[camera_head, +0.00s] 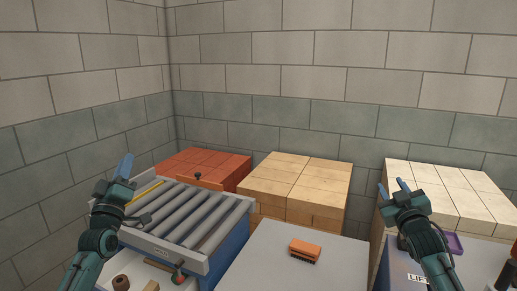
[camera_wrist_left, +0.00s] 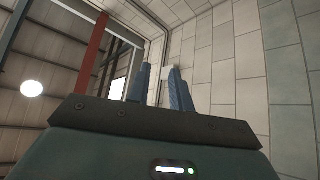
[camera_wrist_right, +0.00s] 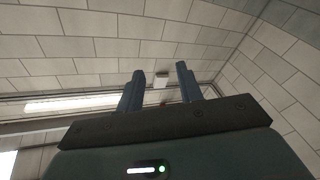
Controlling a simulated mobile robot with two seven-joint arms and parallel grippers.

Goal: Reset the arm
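My left gripper (camera_head: 125,167) is raised over the left side of the roller conveyor, its fingers pointing up. In the left wrist view its two blue fingers (camera_wrist_left: 162,88) stand apart with nothing between them. My right gripper (camera_head: 394,186) is raised in front of the pale brick stack, fingers pointing up. In the right wrist view its two fingers (camera_wrist_right: 159,90) stand apart and empty, with wall and ceiling behind them.
A roller conveyor (camera_head: 243,207) stands at left. Behind are stacks of red (camera_head: 207,161), tan (camera_head: 300,173) and pale bricks (camera_head: 440,178). An orange brush (camera_head: 305,248) lies on the light grey table (camera_head: 270,262). A purple tray (camera_head: 455,242) sits at right, beside my right arm.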

